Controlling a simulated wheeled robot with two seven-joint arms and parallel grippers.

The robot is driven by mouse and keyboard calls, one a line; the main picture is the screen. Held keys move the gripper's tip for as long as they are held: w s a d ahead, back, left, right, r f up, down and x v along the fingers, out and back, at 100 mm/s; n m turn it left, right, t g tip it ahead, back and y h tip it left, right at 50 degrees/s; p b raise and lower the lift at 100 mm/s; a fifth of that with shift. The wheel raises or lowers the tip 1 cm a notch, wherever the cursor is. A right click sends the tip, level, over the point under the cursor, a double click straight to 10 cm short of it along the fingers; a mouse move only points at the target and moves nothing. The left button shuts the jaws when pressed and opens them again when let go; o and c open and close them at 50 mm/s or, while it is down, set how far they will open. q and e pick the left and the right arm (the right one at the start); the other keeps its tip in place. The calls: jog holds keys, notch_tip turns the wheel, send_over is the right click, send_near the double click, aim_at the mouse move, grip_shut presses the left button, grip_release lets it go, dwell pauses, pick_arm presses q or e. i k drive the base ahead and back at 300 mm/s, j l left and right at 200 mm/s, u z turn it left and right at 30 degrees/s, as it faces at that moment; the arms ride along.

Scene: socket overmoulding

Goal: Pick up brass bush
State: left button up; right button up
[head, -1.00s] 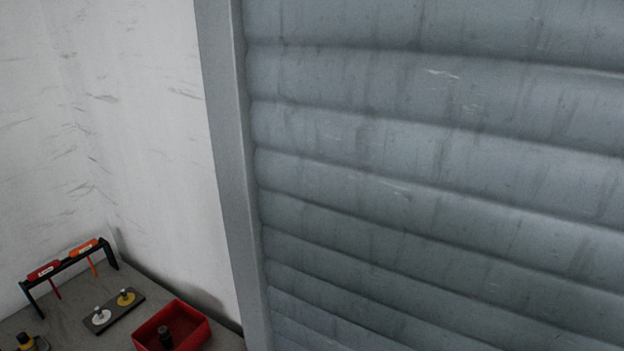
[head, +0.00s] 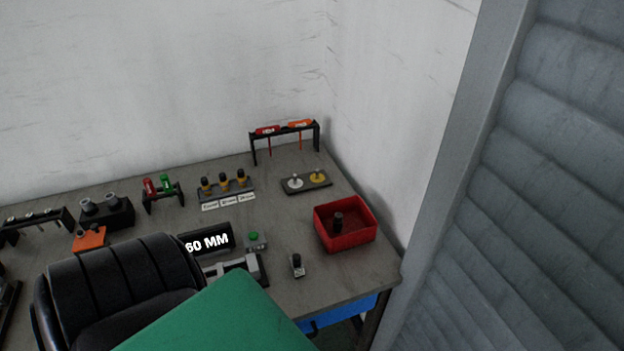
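I cannot single out a brass bush for certain at this distance. A small rack (head: 226,193) on the grey workbench (head: 340,285) holds a row of small dark and yellow-brown pieces, with white labels along its front. A dark plate (head: 306,184) behind the red bin carries a white disc (head: 295,181) and a yellow disc (head: 318,177), each with a metal post. A small block with a dark upright post (head: 297,265) stands near the bench's front edge. Neither of my grippers is in view.
A red bin (head: 347,243) with a dark cylinder inside stands at the bench's right end. A 60 MM display (head: 207,241) and a green button (head: 254,237) are mid-bench. A black chair (head: 110,285) and a green surface (head: 220,325) block the front. A grey shutter (head: 560,190) is at right.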

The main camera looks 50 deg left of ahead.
aim_at(205, 185)
jog(key=u, duration=2.25)
